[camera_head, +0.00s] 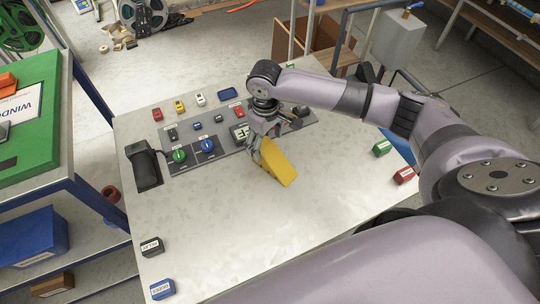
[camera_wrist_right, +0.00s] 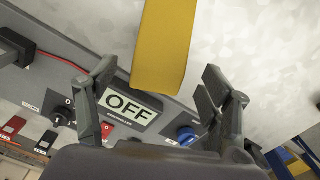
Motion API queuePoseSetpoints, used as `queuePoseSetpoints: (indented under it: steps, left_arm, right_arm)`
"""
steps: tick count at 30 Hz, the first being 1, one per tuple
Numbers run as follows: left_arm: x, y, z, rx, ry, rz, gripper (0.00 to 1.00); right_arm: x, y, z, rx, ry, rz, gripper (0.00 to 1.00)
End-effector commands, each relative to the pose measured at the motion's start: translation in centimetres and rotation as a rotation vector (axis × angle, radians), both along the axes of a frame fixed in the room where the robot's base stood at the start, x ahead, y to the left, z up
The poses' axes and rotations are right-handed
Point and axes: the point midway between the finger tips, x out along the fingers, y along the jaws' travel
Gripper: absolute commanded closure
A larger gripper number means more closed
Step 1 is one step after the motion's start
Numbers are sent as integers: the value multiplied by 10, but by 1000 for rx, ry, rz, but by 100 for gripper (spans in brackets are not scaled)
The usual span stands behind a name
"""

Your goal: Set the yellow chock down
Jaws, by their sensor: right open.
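The yellow chock (camera_head: 279,163) is a wedge at the middle of the pale metal table top (camera_head: 230,220), just in front of the control panel. It appears to rest on the table. In the right wrist view the chock (camera_wrist_right: 165,45) reaches in from the top, its near end just ahead of the gap between the fingers. My right gripper (camera_head: 255,152) is at the chock's upper left end, pointing down. In the wrist view my right gripper (camera_wrist_right: 158,82) has its fingers spread wide, with clear gaps on both sides of the chock. My left gripper is out of view.
The panel has a display (camera_wrist_right: 131,107) reading OFF, a green knob (camera_head: 179,155), a blue knob (camera_head: 207,145) and several switches. A black handset (camera_head: 144,166) lies at left. Small labelled blocks, such as a red one (camera_head: 404,175), sit near the edges.

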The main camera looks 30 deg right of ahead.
Motion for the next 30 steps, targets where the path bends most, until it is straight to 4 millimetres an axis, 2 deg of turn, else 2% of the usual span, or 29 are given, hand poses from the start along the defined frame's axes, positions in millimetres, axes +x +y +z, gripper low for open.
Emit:
queuePoseSetpoints:
  steps: [8,12,18,25,30]
  left_arm:
    - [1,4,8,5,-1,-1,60]
    - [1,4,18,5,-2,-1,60]
    - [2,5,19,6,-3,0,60]
    - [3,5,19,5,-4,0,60]
    - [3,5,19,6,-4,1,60]
  right_arm:
    - [-2,-1,-20,-1,3,-1,27]
    - [-6,-2,-41,0,4,-1,27]
    - [-5,-2,-63,0,0,1,27]
    - [-5,-2,-65,0,-1,1,27]
    - [-5,-2,-65,0,-1,0,37]
